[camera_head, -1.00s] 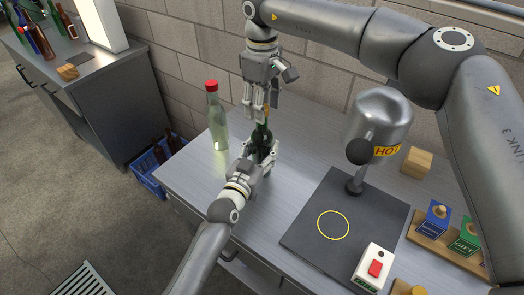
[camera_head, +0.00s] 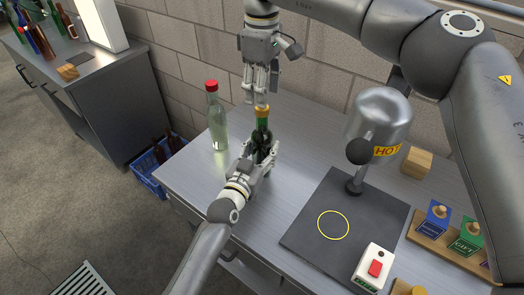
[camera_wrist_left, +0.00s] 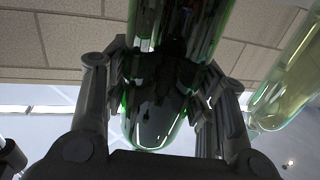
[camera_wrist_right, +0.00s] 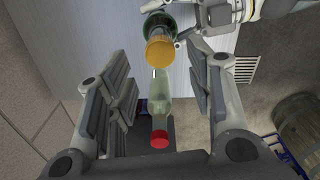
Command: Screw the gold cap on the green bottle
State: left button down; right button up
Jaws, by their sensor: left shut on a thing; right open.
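The green bottle (camera_head: 263,132) stands upright on the steel bench. My left gripper (camera_head: 258,153) is shut around its body, and in the left wrist view the fingers (camera_wrist_left: 165,100) flank the dark green glass. The gold cap (camera_head: 262,111) sits on top of the bottle's neck; it also shows in the right wrist view (camera_wrist_right: 160,52). How tightly it is seated cannot be told. My right gripper (camera_head: 256,94) is open and empty, pointing down just above the cap.
A clear bottle with a red cap (camera_head: 217,122) stands left of the green bottle. A heater marked HOT (camera_head: 380,118) stands on a dark mat (camera_head: 310,225) to the right. A red-button box (camera_head: 373,268) and a wooden rack (camera_head: 448,244) are at the front right.

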jog(key=n, duration=0.4)
jog(key=shift+r+n, duration=0.2)
jog(key=shift+n, duration=0.2)
jog(key=n, duration=0.3)
jog(key=shift+r, duration=0.1)
jog(key=n, duration=0.6)
jog(key=shift+r+n, duration=0.25)
jog(key=shift+n, duration=0.15)
jog(key=n, duration=0.6)
jog(key=shift+r+n, duration=0.25)
jog(key=shift+n, duration=0.05)
jog(key=n, duration=0.6)
jog(key=shift+r, duration=0.2)
jog(key=n, duration=0.5)
jog(key=shift+r, duration=0.2)
jog(key=n, duration=0.5)
jog(key=shift+r, duration=0.2)
jog(key=n, duration=0.5)
jog(key=shift+r, duration=0.15)
jog(key=n, duration=0.5)
jog(key=shift+r, duration=0.2)
